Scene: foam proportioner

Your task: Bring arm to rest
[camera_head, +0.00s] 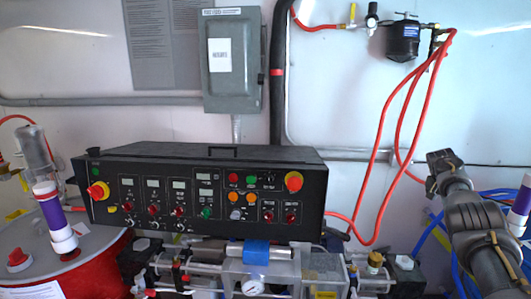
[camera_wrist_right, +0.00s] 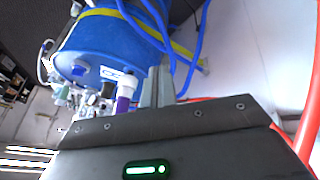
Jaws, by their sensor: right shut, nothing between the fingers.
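My right arm comes in from the right in the head view, raised in front of the white wall. Its dark gripper (camera_head: 440,168) points up and toward the wall, right of the black control box (camera_head: 200,193). In the right wrist view the grey fingers (camera_wrist_right: 157,85) are shut together with nothing between them. They appear in front of a blue drum (camera_wrist_right: 100,40). My left gripper is not in view.
Red hoses (camera_head: 385,130) hang from a black filter (camera_head: 403,40) close to my right gripper. Blue hoses (camera_head: 434,232) lie beside the arm. A red drum (camera_head: 95,275) stands at lower left. A grey electrical box (camera_head: 233,75) is on the wall.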

